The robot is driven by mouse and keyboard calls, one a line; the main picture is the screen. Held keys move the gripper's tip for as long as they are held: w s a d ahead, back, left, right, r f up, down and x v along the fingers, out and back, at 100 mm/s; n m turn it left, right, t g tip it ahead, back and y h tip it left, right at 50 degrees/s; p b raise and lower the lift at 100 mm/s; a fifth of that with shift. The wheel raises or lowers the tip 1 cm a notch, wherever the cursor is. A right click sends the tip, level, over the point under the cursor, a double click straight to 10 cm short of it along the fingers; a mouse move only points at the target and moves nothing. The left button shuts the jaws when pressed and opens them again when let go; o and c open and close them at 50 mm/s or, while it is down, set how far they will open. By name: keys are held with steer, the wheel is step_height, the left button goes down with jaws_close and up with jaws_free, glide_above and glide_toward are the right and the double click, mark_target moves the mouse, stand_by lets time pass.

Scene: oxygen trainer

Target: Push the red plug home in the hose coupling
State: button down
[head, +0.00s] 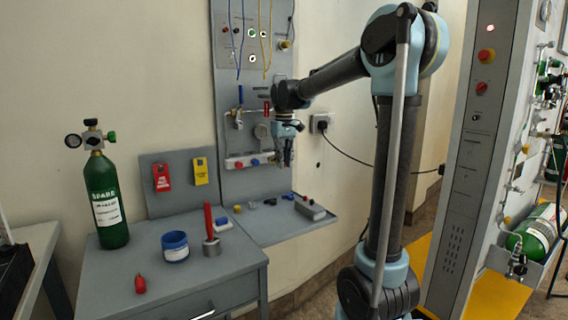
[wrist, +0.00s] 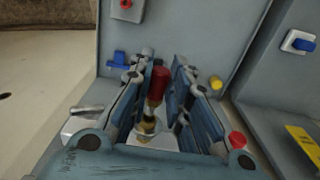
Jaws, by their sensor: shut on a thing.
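My gripper (head: 287,160) is in front of the grey wall panel (head: 233,100), above a small shelf. In the wrist view its two blue-padded fingers (wrist: 160,95) stand on either side of the red plug (wrist: 159,84) and are shut on it. Brass parts (wrist: 148,122) show at the near end of the red plug, over a pale fitting between the fingers. That is probably the hose coupling, but the fingers hide much of it. I cannot tell how deep the plug sits. In the head view the gripper hides the plug.
A white strip with coloured knobs (head: 245,162) runs along the panel beside my gripper. The shelf (head: 275,226) below holds small parts and a grey block (head: 310,208). A green cylinder (head: 106,200), blue tub (head: 175,246) and red-handled tool (head: 210,230) stand on the left bench.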

steer(key=shift+w+a+r, duration=0.1)
steer(key=shift+w+a, duration=0.3)
steer(key=shift+w, duration=0.2)
steer(key=shift+w+a, duration=0.35)
steer(key=shift+w, duration=0.2)
stand_by(0.6)
steer(key=c, duration=1.4)
jaws_free()
step_height(320, 180, up, 12)
steer(key=shift+d, duration=0.1)
